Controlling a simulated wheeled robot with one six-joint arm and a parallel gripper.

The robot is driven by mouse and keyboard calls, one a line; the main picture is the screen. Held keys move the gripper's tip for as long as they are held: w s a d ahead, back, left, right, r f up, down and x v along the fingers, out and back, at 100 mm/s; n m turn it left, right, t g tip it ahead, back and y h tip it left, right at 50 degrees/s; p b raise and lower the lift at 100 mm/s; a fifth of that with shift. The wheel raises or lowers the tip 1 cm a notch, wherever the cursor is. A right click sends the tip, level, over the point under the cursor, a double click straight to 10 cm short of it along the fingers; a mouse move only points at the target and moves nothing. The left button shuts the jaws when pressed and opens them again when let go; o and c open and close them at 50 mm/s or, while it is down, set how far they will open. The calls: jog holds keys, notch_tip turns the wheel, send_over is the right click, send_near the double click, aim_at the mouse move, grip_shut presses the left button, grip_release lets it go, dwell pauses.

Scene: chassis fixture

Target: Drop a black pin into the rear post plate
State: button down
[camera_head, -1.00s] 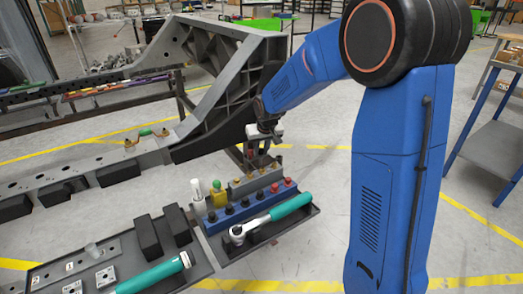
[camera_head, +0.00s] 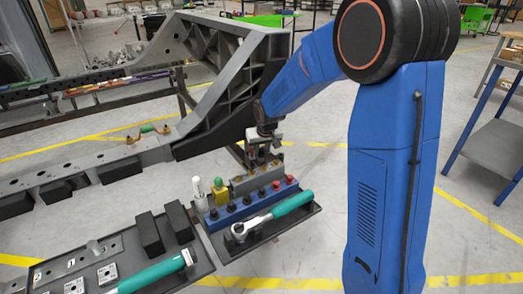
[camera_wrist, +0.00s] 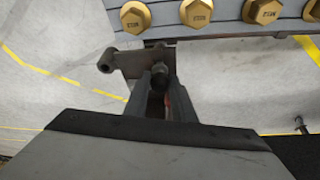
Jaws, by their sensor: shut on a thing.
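My gripper (camera_head: 262,158) is low above the grey rack at the back of the right tray. In the wrist view, my gripper's fingers (camera_wrist: 160,88) are shut on a dark, round-headed black pin (camera_wrist: 159,60). A narrow red part shows between the fingers below it. Several more black pins (camera_head: 230,207) stand upright in the blue rack (camera_head: 222,222), with red-topped pins (camera_head: 290,180) at its right end. Square grey plates with holes (camera_head: 107,273) lie on the left tray. I cannot tell which part is the rear post plate.
Brass bolts (camera_wrist: 198,12) line the grey rack close to my gripper. A green-handled ratchet (camera_head: 290,204) lies in front of the blue rack. A white bottle (camera_head: 199,194) and a yellow-green bottle (camera_head: 219,191) stand left. The grey chassis frame (camera_head: 225,60) rises behind.

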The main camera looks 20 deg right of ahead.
jog(key=shift+w+f, duration=0.1)
jog(key=shift+f, duration=0.2)
jog(key=c, duration=1.4)
grip_release()
jog(key=shift+c, duration=0.2)
jog(key=shift+d, duration=0.1)
jog(key=shift+c, duration=0.6)
jog(key=shift+r, duration=0.1)
jog(key=shift+w+r, duration=0.15)
jog(key=shift+r, duration=3.25)
